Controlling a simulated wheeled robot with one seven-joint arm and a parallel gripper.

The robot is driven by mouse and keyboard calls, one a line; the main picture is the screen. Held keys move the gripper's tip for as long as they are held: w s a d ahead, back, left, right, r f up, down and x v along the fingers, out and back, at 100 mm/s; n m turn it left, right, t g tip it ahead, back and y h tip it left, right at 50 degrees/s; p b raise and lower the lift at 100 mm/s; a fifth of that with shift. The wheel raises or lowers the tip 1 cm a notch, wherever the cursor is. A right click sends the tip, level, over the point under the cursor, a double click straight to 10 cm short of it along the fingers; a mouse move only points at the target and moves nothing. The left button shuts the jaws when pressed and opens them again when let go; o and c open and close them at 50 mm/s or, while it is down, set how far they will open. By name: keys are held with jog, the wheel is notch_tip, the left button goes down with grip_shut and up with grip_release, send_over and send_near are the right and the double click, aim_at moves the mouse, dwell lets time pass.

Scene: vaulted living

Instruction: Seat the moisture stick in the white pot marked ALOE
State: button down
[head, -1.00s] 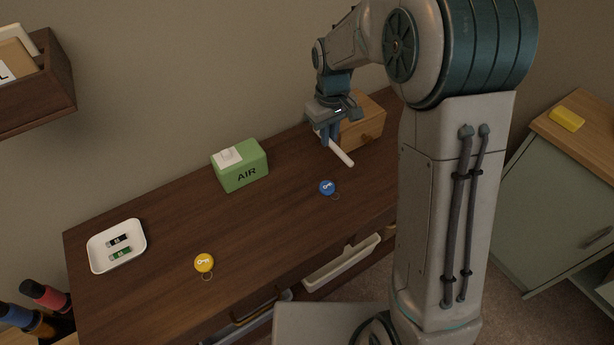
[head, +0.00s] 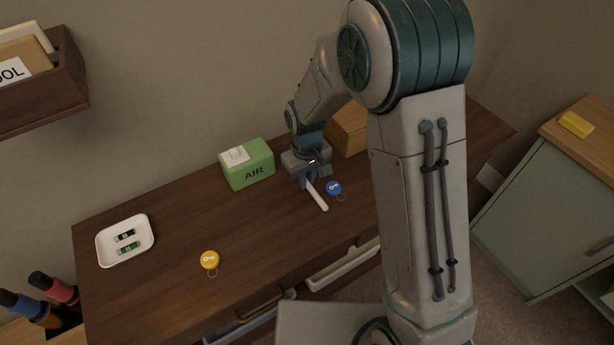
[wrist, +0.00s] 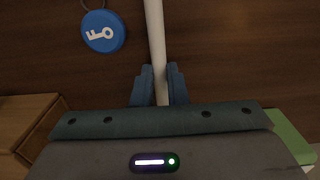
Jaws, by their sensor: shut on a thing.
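My gripper (head: 308,182) is shut on a white stick (head: 317,196), low over the brown desk in the head view. The wrist view shows the stick (wrist: 156,45) running up between the two blue fingers (wrist: 157,86) of my gripper. Its far end is out of that frame. Whether the stick touches the desk cannot be told. No white pot marked ALOE is in either view.
A blue key tag (head: 333,188) lies right beside the stick. A green AIR box (head: 246,164) and a wooden box (head: 348,128) stand at the back. A yellow key tag (head: 209,260) and a white tray (head: 103,250) with batteries are left. The desk's middle (head: 200,218) is clear.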

jog(key=c, duration=1.8)
grip_release()
jog(key=shift+f, duration=0.15)
jog(key=shift+c, duration=0.2)
jog(key=o, duration=0.4)
notch_tip(320, 180, up, 12)
jog(key=r, duration=0.1)
jog(key=s+d+r+m+t, duration=0.1)
jog(key=s+d+r+m, duration=0.2)
jog(key=s+d, duration=0.5)
jog(key=s+d+r+m+t, duration=0.1)
jog(key=s+d+r+m, duration=0.2)
jog(key=s+d, duration=0.5)
jog(key=shift+d+r+m, duration=0.15)
jog(key=shift+d+m, duration=0.25)
jog(key=shift+d, duration=0.2)
jog(key=shift+o, duration=0.5)
jog(key=shift+s+d+t, duration=0.15)
jog(key=shift+s+t, duration=0.15)
jog(key=shift+s, duration=0.1)
